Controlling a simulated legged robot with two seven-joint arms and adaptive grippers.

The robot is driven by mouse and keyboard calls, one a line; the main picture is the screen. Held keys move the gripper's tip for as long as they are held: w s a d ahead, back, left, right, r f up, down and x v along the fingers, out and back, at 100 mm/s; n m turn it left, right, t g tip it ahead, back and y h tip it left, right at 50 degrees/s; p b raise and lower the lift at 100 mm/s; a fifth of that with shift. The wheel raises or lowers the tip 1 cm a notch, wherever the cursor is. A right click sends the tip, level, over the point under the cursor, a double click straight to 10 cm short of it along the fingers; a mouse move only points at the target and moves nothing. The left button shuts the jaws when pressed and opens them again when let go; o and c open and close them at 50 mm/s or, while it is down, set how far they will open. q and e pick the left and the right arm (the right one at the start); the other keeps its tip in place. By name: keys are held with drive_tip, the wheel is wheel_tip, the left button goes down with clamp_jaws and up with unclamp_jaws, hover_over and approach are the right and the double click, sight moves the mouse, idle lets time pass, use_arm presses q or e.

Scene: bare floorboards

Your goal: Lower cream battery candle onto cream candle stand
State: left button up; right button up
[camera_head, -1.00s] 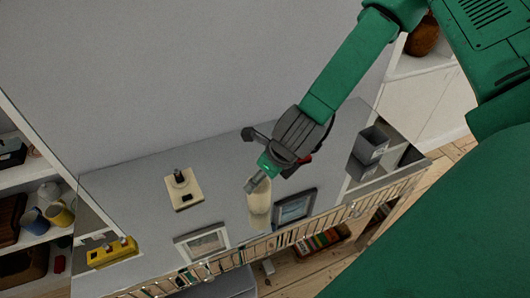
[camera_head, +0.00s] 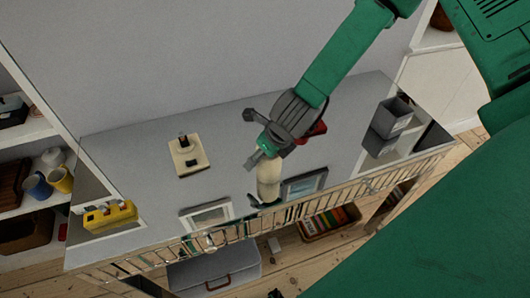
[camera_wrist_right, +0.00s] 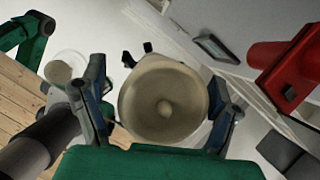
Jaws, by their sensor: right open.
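The cream battery candle (camera_head: 268,178) is below my right gripper (camera_head: 268,150) in the head view. In the right wrist view the candle (camera_wrist_right: 163,100) shows its round end with a small nub in the centre, between the two fingers of the right gripper (camera_wrist_right: 160,115). The jaws are open around it; contact is not clear. A dark shape lies at the candle's foot, and I cannot tell whether the foot touches the surface. A square cream stand (camera_head: 183,165) with a dark peg lies to the left, apart from the candle.
The grey top (camera_head: 150,145) also holds a picture frame (camera_head: 207,216), another frame (camera_head: 303,186), a yellow object (camera_head: 108,215) and grey boxes (camera_head: 390,117). A red object (camera_wrist_right: 285,62) is close beside the gripper. Shelves with mugs stand left.

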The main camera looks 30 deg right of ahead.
use_arm(q)
drive_tip(key=shift+d, duration=0.15)
use_arm(e)
drive_tip(key=shift+d, duration=0.2)
drive_tip(key=shift+d, duration=0.2)
drive_tip(key=c, duration=1.4)
drive_tip(key=shift+a+r+p, duration=0.2)
drive_tip(key=shift+r+p, duration=0.7)
drive_tip(key=shift+r, duration=0.15)
drive_tip(key=shift+d+r+p, duration=0.1)
drive_tip(key=shift+r+p, duration=1.2)
drive_tip(key=shift+r, duration=0.15)
use_arm(q)
wheel_tip(320, 180, up, 4)
drive_tip(key=shift+d+r, duration=0.15)
drive_tip(key=shift+r, duration=0.1)
